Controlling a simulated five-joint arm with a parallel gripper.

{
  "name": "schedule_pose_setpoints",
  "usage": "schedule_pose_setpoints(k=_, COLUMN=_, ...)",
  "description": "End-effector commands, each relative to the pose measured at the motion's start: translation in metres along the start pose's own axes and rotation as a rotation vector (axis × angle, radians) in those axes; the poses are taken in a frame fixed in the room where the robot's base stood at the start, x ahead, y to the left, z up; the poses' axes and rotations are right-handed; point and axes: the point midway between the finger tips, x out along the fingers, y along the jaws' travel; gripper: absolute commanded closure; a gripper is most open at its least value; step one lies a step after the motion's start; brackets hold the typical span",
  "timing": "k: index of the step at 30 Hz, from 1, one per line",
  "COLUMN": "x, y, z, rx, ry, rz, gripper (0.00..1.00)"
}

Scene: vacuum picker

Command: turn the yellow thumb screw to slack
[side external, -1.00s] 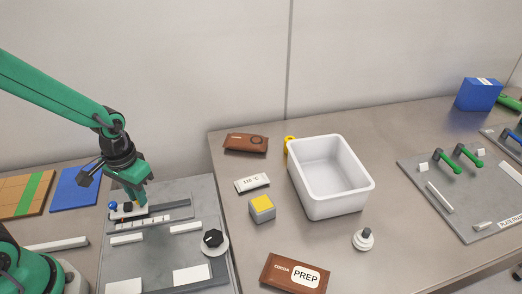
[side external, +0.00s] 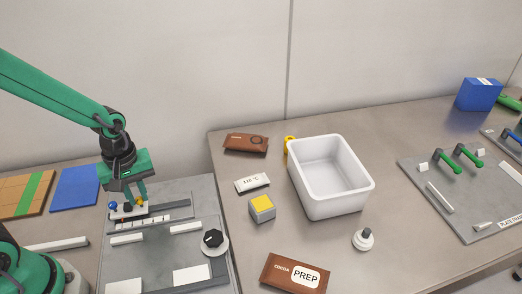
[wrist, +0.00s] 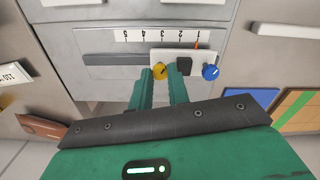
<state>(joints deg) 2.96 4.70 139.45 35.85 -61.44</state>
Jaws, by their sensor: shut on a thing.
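The yellow thumb screw (wrist: 160,71) sits on a white slider block (wrist: 205,57), at its left end in the wrist view. My gripper (wrist: 160,77) points down at the block, with its two green fingers on either side of the yellow screw, shut on it. In the side view my gripper (side external: 137,199) is over the block, and the yellow screw (side external: 138,202) shows partly behind a finger. A black block (wrist: 184,66) and a blue knob (wrist: 210,72) are on the same slider block. A red pointer (wrist: 197,43) is between 1 and 2 on the scale.
The slider is on a grey panel with a numbered scale (wrist: 160,36) and a dark slot (wrist: 115,60). A white bin (side external: 330,177), a yellow-topped cube (side external: 262,208) and brown packets are to the right.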

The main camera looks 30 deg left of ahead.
Motion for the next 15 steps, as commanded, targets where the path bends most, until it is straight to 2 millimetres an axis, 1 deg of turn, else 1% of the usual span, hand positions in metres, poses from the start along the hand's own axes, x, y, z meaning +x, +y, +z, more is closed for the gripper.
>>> schedule_pose_setpoints(k=9, x=-0.0012, y=0.001, z=-0.0001, rx=-0.291, ry=0.001, rz=0.001, gripper=1.0)
schedule_pose_setpoints(k=15, x=-0.0012, y=0.0011, z=-0.0001, rx=-0.437, ry=0.0, rz=0.002, gripper=1.0)
